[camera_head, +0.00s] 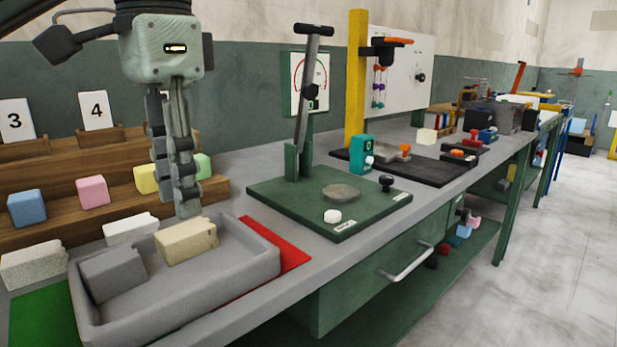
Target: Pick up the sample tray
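The grey sample tray (268,262) is on the bench at the lower left, partly over a green mat and a red mat. A dark grey block (113,275) and a cream block (186,241) lie in it. A white block (130,229) shows at its far side; I cannot tell if it is inside. My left gripper (187,205) points down over the tray's far side, with its tips just above or behind the cream block. Its fingers overlap from this side, so the gap and any contact with the rim are unclear. My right gripper is not in view.
A speckled block (34,265) lies left of the tray. A wooden stepped rack (60,228) with coloured blocks stands behind. Right of the tray are the red mat (285,247) and a green press base (290,205) with an upright lever (308,80).

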